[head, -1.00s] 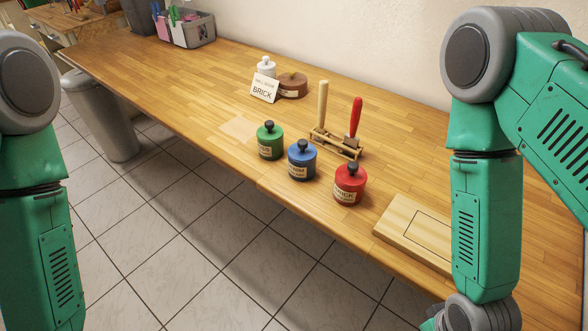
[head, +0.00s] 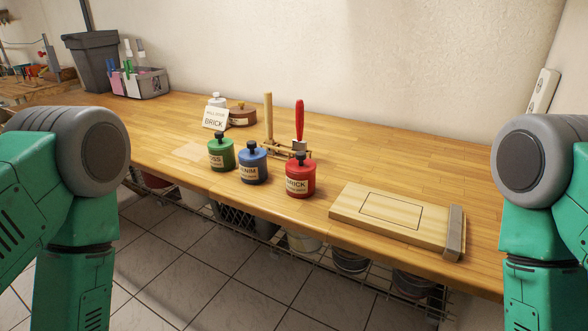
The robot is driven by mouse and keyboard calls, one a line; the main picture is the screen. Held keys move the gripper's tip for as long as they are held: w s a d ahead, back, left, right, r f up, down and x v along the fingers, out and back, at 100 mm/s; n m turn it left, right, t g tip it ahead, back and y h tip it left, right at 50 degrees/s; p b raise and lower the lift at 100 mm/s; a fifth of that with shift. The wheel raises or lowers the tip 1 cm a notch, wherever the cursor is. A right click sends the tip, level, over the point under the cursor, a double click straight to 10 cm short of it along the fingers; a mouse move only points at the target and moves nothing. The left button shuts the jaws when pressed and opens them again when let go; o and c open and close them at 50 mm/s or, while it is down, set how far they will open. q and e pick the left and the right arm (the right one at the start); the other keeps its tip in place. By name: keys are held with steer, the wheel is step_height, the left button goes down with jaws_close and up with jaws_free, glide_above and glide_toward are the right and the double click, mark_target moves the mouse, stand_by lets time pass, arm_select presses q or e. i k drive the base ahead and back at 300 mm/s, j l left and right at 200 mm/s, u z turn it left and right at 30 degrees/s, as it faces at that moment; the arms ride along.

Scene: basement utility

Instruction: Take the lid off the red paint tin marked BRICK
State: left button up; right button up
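The red paint tin marked BRICK (head: 300,179) stands upright near the front edge of the wooden bench. Its lid with a dark knob (head: 300,157) is on. The blue tin (head: 253,167) and the green tin (head: 221,154) stand to its left, each with a dark knob on top. A card reading BRICK (head: 214,119) stands behind the tins. My arms show at the left and right edges of the head view, and neither gripper is in view.
A rack (head: 272,149) with a pale wooden handle and a red-handled tool stands behind the tins. A wooden board (head: 388,217) with a grey end strip lies to the right. A brown round pot (head: 242,116) stands by the card.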

mark_target(300, 164)
steer(key=j+z, duration=0.2)
steer(key=j, duration=0.2)
steer(key=j+z, duration=0.25)
steer(key=j, duration=0.2)
steer(key=k+j+z, duration=0.2)
steer(key=j, duration=0.2)
steer(key=j+z, duration=0.2)
steer(key=j, duration=0.2)
steer(key=k+j, duration=0.15)
steer(key=j, duration=0.2)
steer(key=k+j, duration=0.15)
steer(key=j, duration=0.2)
